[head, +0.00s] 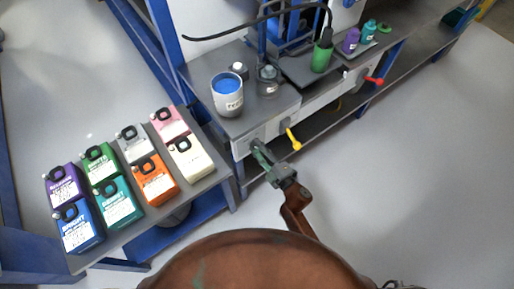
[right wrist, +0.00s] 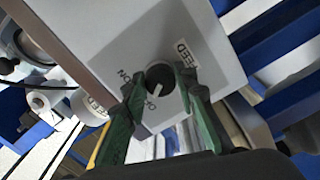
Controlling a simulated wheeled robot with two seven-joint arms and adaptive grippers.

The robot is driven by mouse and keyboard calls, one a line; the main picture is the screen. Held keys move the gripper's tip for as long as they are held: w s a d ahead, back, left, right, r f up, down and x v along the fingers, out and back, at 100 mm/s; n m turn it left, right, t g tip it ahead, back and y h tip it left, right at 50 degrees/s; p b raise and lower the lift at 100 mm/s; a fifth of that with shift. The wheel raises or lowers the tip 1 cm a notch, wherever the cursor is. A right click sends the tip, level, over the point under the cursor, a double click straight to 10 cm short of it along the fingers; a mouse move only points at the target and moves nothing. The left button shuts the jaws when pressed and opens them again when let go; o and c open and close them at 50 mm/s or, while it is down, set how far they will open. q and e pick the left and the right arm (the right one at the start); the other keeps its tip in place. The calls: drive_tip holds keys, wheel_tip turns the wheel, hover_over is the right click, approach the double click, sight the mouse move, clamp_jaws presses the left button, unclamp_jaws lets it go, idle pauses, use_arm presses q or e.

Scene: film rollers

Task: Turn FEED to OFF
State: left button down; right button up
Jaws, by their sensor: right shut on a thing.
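The FEED knob (right wrist: 160,80) is a dark round dial with a white pointer mark, on a pale panel (right wrist: 190,25) lettered FEED, ON and OFF. In the right wrist view the mark slants down and left, toward the OFF lettering (right wrist: 151,104). My right gripper (right wrist: 160,84) has its green fingers on both sides of the knob, shut on it. In the head view the right gripper (head: 258,150) reaches the left end of the bench's front panel (head: 270,128) and largely hides the knob. My left gripper is not in view.
A yellow lever (head: 292,138) sticks out just right of the gripper, and a red lever (head: 374,80) farther right. A white tub with blue contents (head: 227,92) stands on the bench above. Several coloured jugs stand on a side table at left. Open floor lies at right.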

drive_tip(key=shift+s+f, duration=0.1)
drive_tip(key=shift+f, duration=0.05)
drive_tip(key=o, duration=1.2)
drive_tip(key=shift+c, duration=0.2)
drive_tip(key=v, duration=1.2)
